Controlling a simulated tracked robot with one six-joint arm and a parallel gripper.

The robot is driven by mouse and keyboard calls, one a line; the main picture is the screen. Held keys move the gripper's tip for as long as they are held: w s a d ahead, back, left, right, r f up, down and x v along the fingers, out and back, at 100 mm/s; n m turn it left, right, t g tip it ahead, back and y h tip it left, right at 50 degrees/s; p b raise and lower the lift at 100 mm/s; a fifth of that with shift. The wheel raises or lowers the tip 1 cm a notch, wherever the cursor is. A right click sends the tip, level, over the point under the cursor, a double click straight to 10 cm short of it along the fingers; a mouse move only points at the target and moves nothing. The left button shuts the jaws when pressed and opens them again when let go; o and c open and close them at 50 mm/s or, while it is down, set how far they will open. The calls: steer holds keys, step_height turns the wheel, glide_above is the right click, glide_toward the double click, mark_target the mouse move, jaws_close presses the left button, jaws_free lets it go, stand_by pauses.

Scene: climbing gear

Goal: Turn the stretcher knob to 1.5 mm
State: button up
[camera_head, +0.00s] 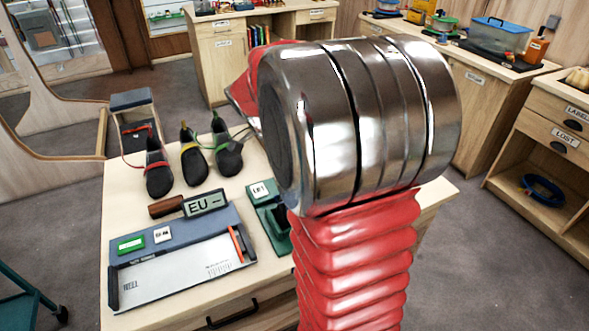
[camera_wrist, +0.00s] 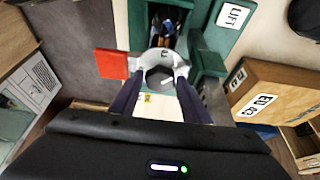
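The stretcher is a green device (camera_head: 267,205) with a LIFT label on the bench in the head view, partly hidden behind my arm. In the wrist view its green frame (camera_wrist: 208,62) stands around a dark slot. A grey knob (camera_wrist: 158,74) with a dark, faceted centre lies in front of the slot. The two dark fingers of my gripper (camera_wrist: 159,84) reach to the knob's left and right sides. I cannot tell whether they press on it. No setting in millimetres is readable. My gripper is hidden in the head view.
A red block (camera_wrist: 111,63) sits just left of the knob. A wooden block (camera_wrist: 270,92) with an EU label stands at the right. In the head view, a foot-measuring board (camera_head: 180,265) and several climbing shoes (camera_head: 194,163) lie left of the stretcher.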

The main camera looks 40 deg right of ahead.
steer(key=o, duration=0.3)
steer(key=shift+r, duration=0.15)
steer(key=v, duration=1.3)
steer(key=shift+w+a+r, duration=0.15)
steer(key=shift+a, duration=0.1)
steer(key=s+a+f+n+t+y, duration=0.1)
steer(key=s+a+f+n+t, duration=0.1)
steer(key=s+a+n, duration=0.2)
steer(key=s+a+f+n+t+y, duration=0.1)
steer(key=s+a+n, duration=0.4)
steer(key=a+n, duration=0.5)
steer(key=s+a+f+n+t+y, duration=0.2)
steer(key=s+a+f+n+t, duration=0.1)
steer(key=a+n, duration=0.4)
steer(key=shift+s+a+f+t, duration=0.1)
steer(key=shift+s+a+t, duration=0.1)
steer(key=shift+s, duration=0.2)
steer(key=shift+s+a+t, duration=0.1)
steer(key=shift+s+t, duration=0.1)
steer(key=shift+s, duration=0.15)
